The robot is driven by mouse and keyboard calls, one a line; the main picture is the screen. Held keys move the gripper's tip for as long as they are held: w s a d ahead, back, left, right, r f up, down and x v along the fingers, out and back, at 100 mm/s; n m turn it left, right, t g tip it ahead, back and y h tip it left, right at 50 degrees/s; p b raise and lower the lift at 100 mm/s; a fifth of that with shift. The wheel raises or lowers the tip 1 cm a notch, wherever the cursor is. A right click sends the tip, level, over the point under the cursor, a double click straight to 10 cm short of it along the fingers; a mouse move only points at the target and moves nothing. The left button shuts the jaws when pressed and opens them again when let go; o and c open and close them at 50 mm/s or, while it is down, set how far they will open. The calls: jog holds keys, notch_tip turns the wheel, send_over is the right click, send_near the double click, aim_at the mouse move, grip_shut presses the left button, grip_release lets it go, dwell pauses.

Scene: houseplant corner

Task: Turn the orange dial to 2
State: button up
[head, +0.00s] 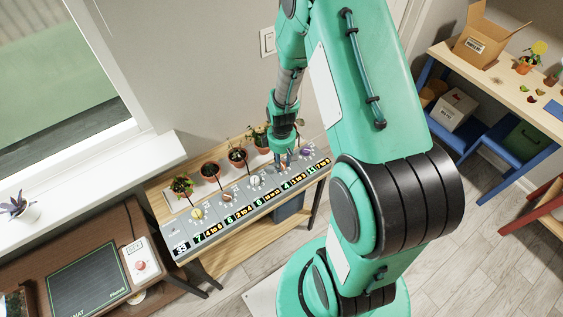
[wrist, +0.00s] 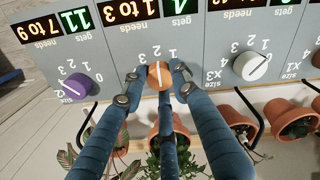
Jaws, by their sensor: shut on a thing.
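The orange dial (wrist: 159,76) sits on the grey front panel in the wrist view, below a display reading "1 to 3". A pale pointer line on it runs nearly straight up and down in that picture. I cannot tell which number it marks, as the small numerals are partly covered. My gripper (wrist: 155,80) has one blue fingertip on each side of the dial and is shut on it. In the head view my gripper (head: 281,160) is down at the right part of the panel, and hides this dial.
A purple dial (wrist: 77,87) and a white dial (wrist: 251,66) flank it. Potted plants (wrist: 236,118) stand close behind the panel, near my fingers. In the head view the grey panel (head: 190,240) runs along a wooden bench. A dark table (head: 120,215) stands at left.

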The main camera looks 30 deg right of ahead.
jog(key=o, duration=1.2)
jog(key=shift+c, duration=0.2)
jog(key=shift+r, duration=0.15)
notch_tip(320, 180, up, 12)
